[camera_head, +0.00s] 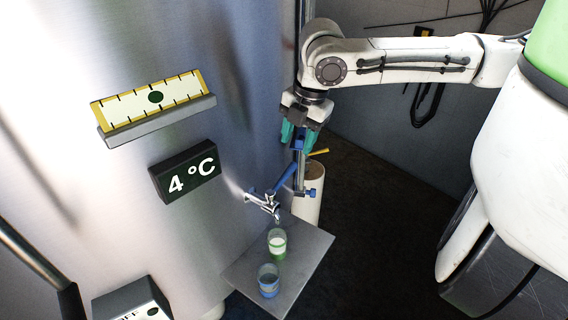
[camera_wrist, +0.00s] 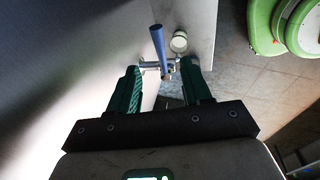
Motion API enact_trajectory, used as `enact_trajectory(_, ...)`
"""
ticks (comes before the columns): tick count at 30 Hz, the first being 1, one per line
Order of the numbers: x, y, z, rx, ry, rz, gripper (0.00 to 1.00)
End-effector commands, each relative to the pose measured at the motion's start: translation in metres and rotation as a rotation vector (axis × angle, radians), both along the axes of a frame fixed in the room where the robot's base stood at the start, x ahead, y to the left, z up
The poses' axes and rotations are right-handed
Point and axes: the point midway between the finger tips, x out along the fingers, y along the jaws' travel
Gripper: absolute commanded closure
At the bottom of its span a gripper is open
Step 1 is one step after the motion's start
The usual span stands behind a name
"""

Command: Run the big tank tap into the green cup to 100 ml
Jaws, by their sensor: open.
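The tank tap (camera_head: 268,204) juts from the steel tank's wall, with a blue lever (camera_head: 285,179) slanting up to the right. The green cup (camera_head: 278,250) stands upright below the spout on a grey shelf and shows white contents; no scale mark is readable. My gripper (camera_head: 298,138) is open above the tap fittings, fingers pointing down. In the wrist view, tap metalwork and the lower end of a blue lever (camera_wrist: 158,42) appear between the green fingers. I cannot tell if they touch. A cup with a white top (camera_wrist: 179,42) shows beyond them.
A blue cup (camera_head: 268,281) stands on the shelf (camera_head: 304,257) in front of the green cup. A blue upright fitting (camera_head: 299,167) is close beside the tap, near a pale cylinder (camera_head: 308,204). The tank wall (camera_head: 235,60) carries a gauge (camera_head: 154,100) and a 4 °C display (camera_head: 185,171).

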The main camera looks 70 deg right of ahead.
Motion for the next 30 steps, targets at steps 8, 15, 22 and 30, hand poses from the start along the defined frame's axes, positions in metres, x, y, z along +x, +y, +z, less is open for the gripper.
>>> enact_trajectory(8, 0.009, -0.001, -0.046, 0.003, 0.000, 0.001, 0.52)
enact_trajectory(15, 0.017, -0.003, -0.083, 0.003, -0.002, 0.001, 0.52)
enact_trajectory(22, 0.020, -0.004, -0.098, 0.001, -0.002, 0.000, 0.52)
enact_trajectory(30, 0.020, -0.005, -0.099, 0.000, -0.002, 0.000, 0.52)
